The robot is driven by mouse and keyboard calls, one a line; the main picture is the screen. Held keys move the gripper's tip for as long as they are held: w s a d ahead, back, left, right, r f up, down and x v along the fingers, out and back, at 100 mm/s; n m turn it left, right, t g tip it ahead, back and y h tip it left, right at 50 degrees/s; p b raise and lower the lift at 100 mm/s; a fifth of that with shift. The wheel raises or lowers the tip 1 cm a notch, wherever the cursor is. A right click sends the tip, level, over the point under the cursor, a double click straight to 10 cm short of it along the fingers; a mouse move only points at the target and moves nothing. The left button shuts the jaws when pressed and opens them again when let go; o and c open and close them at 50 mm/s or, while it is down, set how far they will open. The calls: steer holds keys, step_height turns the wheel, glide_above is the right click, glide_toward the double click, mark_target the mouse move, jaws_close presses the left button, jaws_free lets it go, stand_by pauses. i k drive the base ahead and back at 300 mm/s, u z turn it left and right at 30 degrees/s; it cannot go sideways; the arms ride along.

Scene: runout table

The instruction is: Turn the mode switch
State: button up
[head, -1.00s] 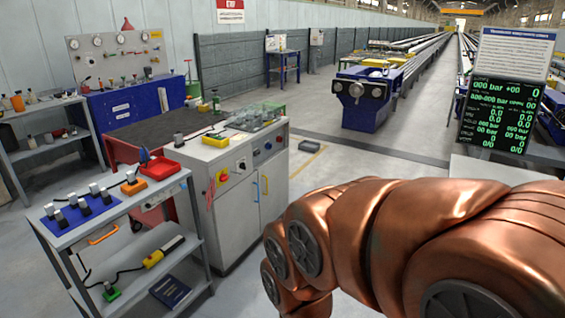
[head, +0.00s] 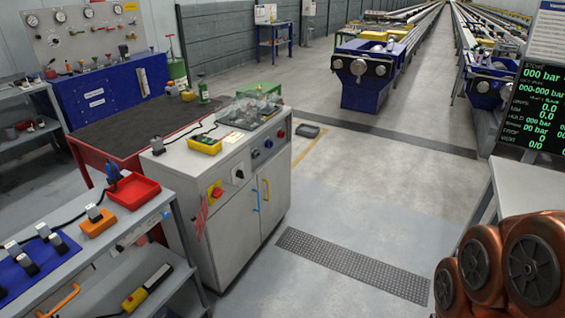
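A light grey control cabinet (head: 233,213) stands left of centre in the head view. Its upper front panel carries a red-and-yellow rotary switch (head: 215,191), a black switch on a pale plate (head: 238,174), a dark blue-grey control (head: 255,154), a blue control (head: 268,144) and a red control (head: 281,133). The labels are too small to read, so I cannot tell for sure which one is the mode switch. My copper-coloured arm fills the lower right corner, well apart from the cabinet. My gripper is out of view.
A yellow pendant box (head: 205,145) and clear-covered parts lie on the cabinet top. A grey shelf cart (head: 140,236) with a red tray (head: 134,192) stands against its left front. A white table (head: 505,190) is at right. The floor before the cabinet is clear around a dark grating (head: 350,264).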

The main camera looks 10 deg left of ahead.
mark_target(239, 174)
steer(key=i, duration=0.85)
steer(key=u, duration=1.05)
steer(key=i, duration=0.7)
steer(key=u, duration=0.8)
